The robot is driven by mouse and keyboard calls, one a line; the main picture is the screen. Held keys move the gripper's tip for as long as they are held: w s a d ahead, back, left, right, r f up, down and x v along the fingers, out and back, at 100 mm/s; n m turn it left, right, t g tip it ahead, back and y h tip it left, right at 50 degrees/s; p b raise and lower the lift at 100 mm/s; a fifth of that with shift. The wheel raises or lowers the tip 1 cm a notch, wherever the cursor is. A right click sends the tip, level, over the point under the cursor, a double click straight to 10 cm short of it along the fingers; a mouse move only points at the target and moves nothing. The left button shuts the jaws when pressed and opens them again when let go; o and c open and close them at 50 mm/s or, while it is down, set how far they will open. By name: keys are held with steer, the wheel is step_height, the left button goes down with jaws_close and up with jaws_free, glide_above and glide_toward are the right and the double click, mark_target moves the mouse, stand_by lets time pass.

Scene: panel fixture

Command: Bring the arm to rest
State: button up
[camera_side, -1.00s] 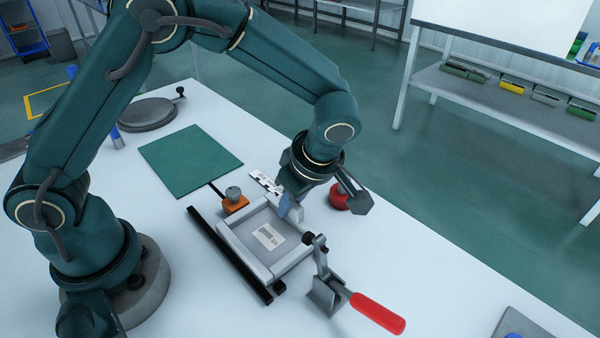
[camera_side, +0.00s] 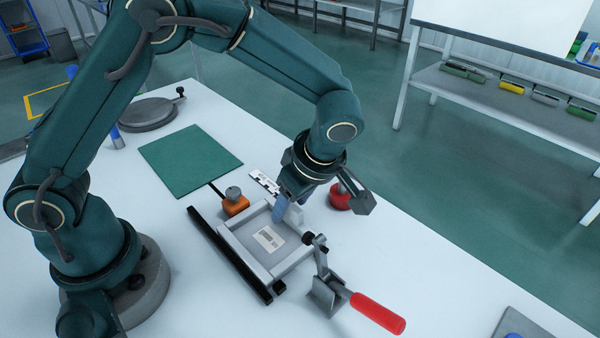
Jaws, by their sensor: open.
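My gripper (camera_side: 281,211) points down over the far edge of the grey panel fixture (camera_side: 238,250). Its fingers are partly hidden by my wrist and seen edge-on; a bluish fingertip shows just above the fixture's back rim. It is open, and I see nothing held in it. A grey panel with a white label (camera_side: 268,240) lies in the fixture. The gripper is apart from the label. Whether the fingertip touches the fixture's rim I cannot tell.
A toggle clamp with a red handle (camera_side: 377,313) stands at the fixture's right corner. A red round thing (camera_side: 340,196) is close behind my gripper. An orange block with a knob (camera_side: 235,203) is at the fixture's left. A green mat (camera_side: 190,161) lies beyond; the right tabletop is mostly clear.

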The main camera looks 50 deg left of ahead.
steer(key=v, duration=0.3)
steer(key=shift+d+r, duration=0.1)
steer(key=shift+r, duration=0.15)
steer(key=shift+w+r, duration=0.1)
steer(key=shift+r, duration=0.25)
steer(key=s+a+r+m+t+h, duration=0.1)
steer(key=s+a+r+t, duration=0.15)
steer(key=r, duration=0.35)
steer(key=s+a+r+m+t+h, duration=0.1)
steer(key=s+a+r+h, duration=0.1)
steer(key=a+r, duration=0.25)
steer(key=s+d+f+m+t+h, duration=0.1)
steer(key=s+m, duration=0.6)
steer(key=m, duration=0.9)
steer(key=shift+s+d+f+t+h, duration=0.15)
steer(key=shift+s+f+t+h, duration=0.15)
steer(key=shift+t, duration=0.25)
